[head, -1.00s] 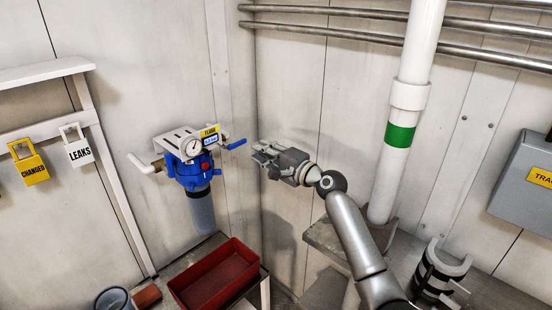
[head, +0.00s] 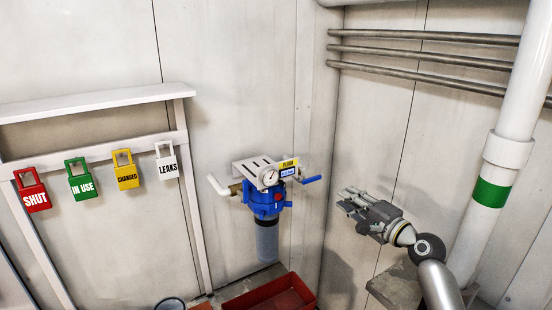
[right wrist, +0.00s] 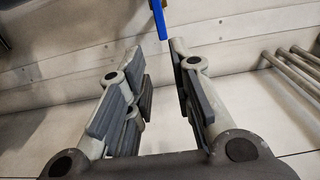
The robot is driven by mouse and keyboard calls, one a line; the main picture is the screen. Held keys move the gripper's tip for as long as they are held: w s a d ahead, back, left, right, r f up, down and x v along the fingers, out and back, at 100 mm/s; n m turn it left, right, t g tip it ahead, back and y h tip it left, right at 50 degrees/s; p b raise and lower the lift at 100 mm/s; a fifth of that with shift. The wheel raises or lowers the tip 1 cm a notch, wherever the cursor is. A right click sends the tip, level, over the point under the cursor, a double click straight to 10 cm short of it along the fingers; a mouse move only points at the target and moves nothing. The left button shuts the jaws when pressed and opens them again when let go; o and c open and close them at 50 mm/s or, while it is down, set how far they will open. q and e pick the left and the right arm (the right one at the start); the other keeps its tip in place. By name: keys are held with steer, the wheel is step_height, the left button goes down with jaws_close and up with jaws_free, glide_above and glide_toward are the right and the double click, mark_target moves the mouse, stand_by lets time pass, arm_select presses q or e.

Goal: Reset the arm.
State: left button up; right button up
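My right gripper (head: 352,202) is held up in the air in the head view, to the right of the blue filter unit (head: 266,198) on the wall. In the right wrist view its two fingers (right wrist: 155,85) stand apart with nothing between them. A blue lever handle (head: 312,180) sticks out at the filter's right side, apart from the gripper. What seems to be the same blue handle (right wrist: 160,18) shows beyond the fingertips in the right wrist view. My left gripper is not in view.
A white rack (head: 90,152) on the left carries red, green, yellow and white tags. A red tray (head: 262,298) sits below the filter. A white vertical pipe (head: 505,150) with a green band stands right of my arm. Metal pipes (head: 430,58) run along the wall above.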

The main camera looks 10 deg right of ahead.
steer(key=s+a+f+n+g+h, duration=0.1)
steer(key=s+a+f+n+g, duration=0.4)
steer(key=s+f, duration=0.5)
steer(key=s+a+f+n+g, duration=0.3)
steer(key=s+a+f+n, duration=0.2)
steer(key=s+a+f, duration=0.45)
steer(key=s+d+f+n+g+h, duration=0.2)
steer(key=s+f+n+g+h, duration=0.15)
steer(key=s, duration=0.75)
steer(key=s+d+f+n+g+h, duration=0.1)
steer(key=s+f+n+g+h, duration=0.2)
steer(key=s, duration=0.8)
step_height(320, 180, down, 26)
steer(key=y, duration=0.2)
steer(key=s+d+f+g, duration=0.1)
steer(key=s+d+f, duration=0.2)
steer(key=s+f, duration=1.4)
steer(key=shift+s+d+h, duration=0.15)
steer(key=shift+s+h, duration=0.2)
steer(key=shift+s, duration=0.1)
steer(key=shift+g, duration=0.25)
